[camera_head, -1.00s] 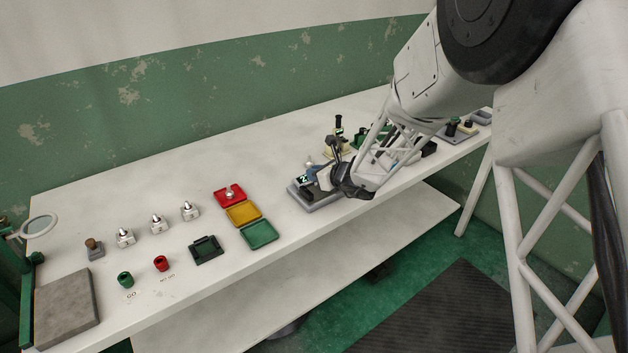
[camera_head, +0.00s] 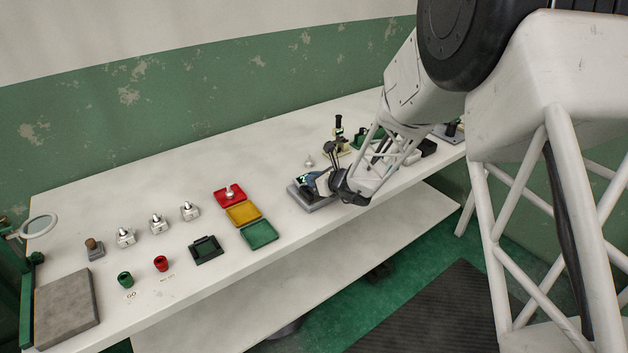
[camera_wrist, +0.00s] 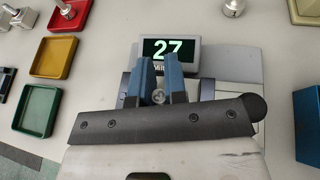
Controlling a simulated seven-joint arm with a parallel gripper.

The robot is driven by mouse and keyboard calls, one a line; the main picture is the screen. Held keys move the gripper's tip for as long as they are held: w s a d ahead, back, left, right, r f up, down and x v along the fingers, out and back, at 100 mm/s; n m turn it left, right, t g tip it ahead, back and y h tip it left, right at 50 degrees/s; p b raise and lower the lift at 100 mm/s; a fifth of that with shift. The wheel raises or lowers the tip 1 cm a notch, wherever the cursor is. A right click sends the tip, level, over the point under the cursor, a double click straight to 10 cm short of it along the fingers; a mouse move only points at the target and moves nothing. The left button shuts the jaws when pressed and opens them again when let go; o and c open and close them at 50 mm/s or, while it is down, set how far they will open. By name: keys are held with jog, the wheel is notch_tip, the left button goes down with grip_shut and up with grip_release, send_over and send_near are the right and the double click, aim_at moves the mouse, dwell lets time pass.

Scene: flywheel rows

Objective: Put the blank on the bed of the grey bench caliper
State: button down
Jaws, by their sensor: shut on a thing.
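The grey bench caliper (camera_head: 317,206) stands on the white bench, with a lit green display that reads 27 in the wrist view (camera_wrist: 170,49). My gripper (camera_wrist: 162,72) is over the caliper, its two blue fingers pointing toward the display. The fingers are shut on the blank (camera_wrist: 159,97), a small round silver piece showing between them. I cannot tell whether the blank touches the caliper's bed, since my gripper hides most of it. In the head view my gripper (camera_head: 322,184) is low over the caliper and hides the blank.
Red (camera_head: 229,197), yellow (camera_head: 243,213) and green (camera_head: 259,234) trays lie left of the caliper; the red one holds a silver knobbed piece. Another silver piece (camera_head: 308,161) stands behind the caliper. A blue block (camera_wrist: 308,115) is at the right in the wrist view.

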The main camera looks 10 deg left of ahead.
jog(key=shift+f, duration=0.15)
jog(key=c, duration=1.4)
grip_release()
jog(key=shift+c, duration=0.2)
jog(key=v, duration=1.2)
